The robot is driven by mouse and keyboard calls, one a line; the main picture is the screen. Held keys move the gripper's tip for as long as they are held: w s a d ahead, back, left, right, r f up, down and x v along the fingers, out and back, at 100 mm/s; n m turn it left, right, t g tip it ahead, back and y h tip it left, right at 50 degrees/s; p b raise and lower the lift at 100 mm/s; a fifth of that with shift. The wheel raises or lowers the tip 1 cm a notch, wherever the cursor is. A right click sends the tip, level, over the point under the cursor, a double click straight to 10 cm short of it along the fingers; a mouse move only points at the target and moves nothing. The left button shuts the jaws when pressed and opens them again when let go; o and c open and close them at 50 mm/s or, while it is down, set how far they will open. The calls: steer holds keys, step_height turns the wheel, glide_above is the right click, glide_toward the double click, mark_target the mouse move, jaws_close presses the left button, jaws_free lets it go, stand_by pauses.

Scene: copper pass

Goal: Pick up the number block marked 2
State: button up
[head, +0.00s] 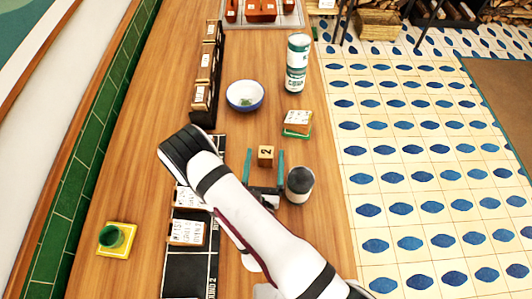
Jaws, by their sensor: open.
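The number block marked 2 (265,156) is a small tan cube on the wooden counter, in the middle of the head view. A dark 2 shows on its face. My gripper (265,165) has two green fingers, spread apart, one on the left and one on the right of the block. Gaps show between each finger and the block. I cannot tell the gripper's height above the counter from this view.
A dark-topped jar (299,185) stands close to the right finger. A black rack (207,80) and a black mat (190,270) lie left.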

mark_target(266, 148)
step_height(266, 148, down, 4)
steer(key=shift+f, duration=0.2)
steer(key=w, duration=0.7)
steer(key=shift+w+d+r, duration=0.1)
steer(key=shift+w+d, duration=0.15)
steer(key=shift+d, duration=0.1)
jaws_close()
